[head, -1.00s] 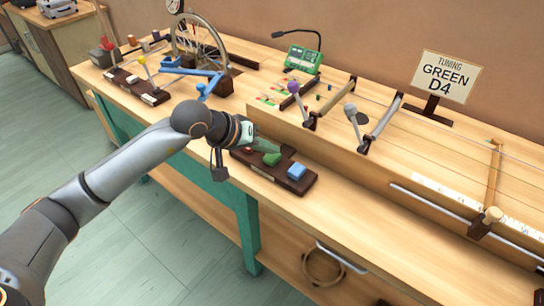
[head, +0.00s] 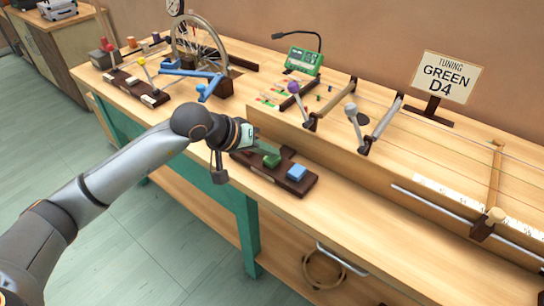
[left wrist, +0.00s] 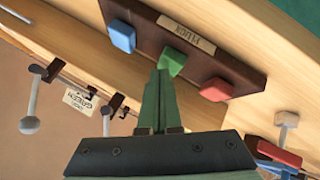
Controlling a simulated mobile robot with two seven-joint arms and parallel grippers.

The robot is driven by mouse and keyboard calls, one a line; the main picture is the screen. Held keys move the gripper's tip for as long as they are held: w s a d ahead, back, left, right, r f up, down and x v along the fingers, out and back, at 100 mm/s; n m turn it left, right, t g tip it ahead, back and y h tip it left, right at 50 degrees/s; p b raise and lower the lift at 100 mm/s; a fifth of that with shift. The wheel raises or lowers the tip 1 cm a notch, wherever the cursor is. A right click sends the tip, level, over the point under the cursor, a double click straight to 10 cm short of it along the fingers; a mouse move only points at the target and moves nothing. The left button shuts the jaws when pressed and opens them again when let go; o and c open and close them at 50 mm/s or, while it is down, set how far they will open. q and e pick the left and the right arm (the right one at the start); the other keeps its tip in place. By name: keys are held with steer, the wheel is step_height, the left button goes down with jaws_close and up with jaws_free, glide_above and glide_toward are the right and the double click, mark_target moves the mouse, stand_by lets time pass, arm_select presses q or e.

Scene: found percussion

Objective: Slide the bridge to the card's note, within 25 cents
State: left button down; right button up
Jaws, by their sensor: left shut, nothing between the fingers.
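The card (head: 447,78) on a dark stand reads "TUNING GREEN D4". The bridge (head: 495,175) is a wooden piece standing across the long string box at the right, with a pale round knob (head: 494,214) on its front slider. My left gripper (head: 262,147) is shut and empty, its tips at the green key (head: 271,160) of a dark key board. In the left wrist view the closed fingers (left wrist: 161,80) point at the green key (left wrist: 172,62), touching or just over it. The blue key (left wrist: 121,36) and red key (left wrist: 215,89) flank it. My right gripper is out of view.
A green tuner box (head: 303,60) stands at the back with a thin bent arm. A metal rail (head: 440,210) and a printed scale run along the string box's front. A wheel (head: 200,45) stands at the left.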

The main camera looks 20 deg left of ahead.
mark_target(268, 160)
arm_select(q)
steer(key=shift+f, duration=0.3)
steer(key=shift+r, duration=0.15)
stand_by(0.4)
steer(key=shift+r, duration=0.85)
steer(key=shift+r+p, duration=1.4)
steer(key=shift+r, duration=1.15)
stand_by(0.8)
